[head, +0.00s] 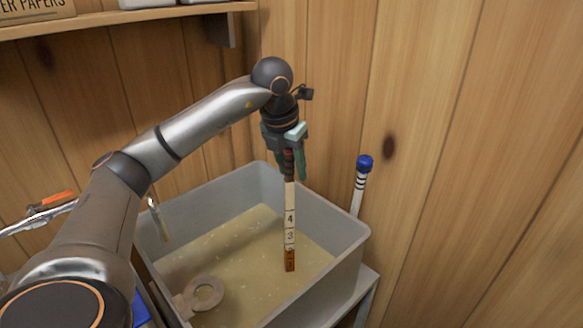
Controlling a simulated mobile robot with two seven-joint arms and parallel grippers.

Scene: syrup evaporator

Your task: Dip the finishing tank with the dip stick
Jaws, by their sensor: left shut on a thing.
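My left gripper (290,165) is above the finishing tank and shut on the dark grip of the dip stick (290,210). The stick hangs upright, with a pale body, the marks 4 and 3 showing, and a brown lower end. The finishing tank (345,262) is a grey open box holding yellowish liquid (240,250). The stick's lower end appears over or at the liquid; I cannot tell whether it touches. My right gripper is not in view.
A white tube with a blue cap (363,163) stands at the tank's right back corner. An orange-handled tool (52,200) is at the left. Wooden walls close in behind, with a shelf (130,17) above.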

